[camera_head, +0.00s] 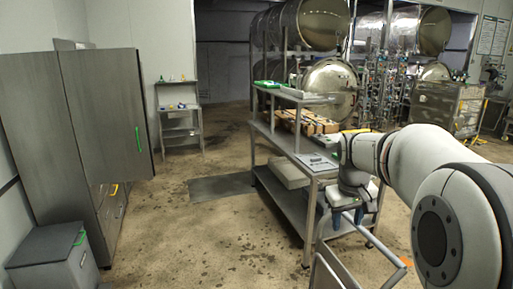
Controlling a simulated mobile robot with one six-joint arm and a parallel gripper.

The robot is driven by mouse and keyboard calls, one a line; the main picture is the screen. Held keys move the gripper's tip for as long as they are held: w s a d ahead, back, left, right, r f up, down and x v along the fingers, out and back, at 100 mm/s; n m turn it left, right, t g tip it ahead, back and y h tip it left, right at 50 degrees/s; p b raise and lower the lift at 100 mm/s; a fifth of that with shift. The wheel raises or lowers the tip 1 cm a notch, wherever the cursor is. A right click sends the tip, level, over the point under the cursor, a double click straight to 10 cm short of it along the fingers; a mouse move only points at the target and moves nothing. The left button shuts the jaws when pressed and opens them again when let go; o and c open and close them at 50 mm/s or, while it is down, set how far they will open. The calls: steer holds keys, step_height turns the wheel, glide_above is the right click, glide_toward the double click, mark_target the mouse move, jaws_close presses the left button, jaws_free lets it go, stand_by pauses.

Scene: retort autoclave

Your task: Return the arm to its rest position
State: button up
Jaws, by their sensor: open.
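My white arm reaches in from the right edge and bends down at its wrist. My gripper (347,217) hangs below the wrist, pointing down, with blue fingertips apart and nothing seen between them. It shows in front of the near end of the steel shelf table (309,172). The picture does not show clearly how far it is from the table's edge.
Boxes (304,121) stand on the shelf table. A metal cart frame (332,268) is below my gripper. A grey cabinet (95,110) with an open door and a grey bin (50,262) stand at left. Retort vessels (330,88) are behind. The middle floor is clear.

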steer(key=s+a+f, duration=0.2)
steer(key=s, duration=0.5)
steer(key=s+a+f+m, duration=0.1)
steer(key=s+a+f, duration=0.1)
steer(key=s, duration=0.6)
steer(key=s+a+f+t+y, duration=0.1)
steer(key=s+a, duration=0.2)
steer(key=s, duration=0.5)
steer(key=shift+s+a+f+m, duration=0.25)
steer(key=shift+a+f+m, duration=0.1)
steer(key=shift+f+m, duration=0.05)
steer(key=shift+c, duration=0.8)
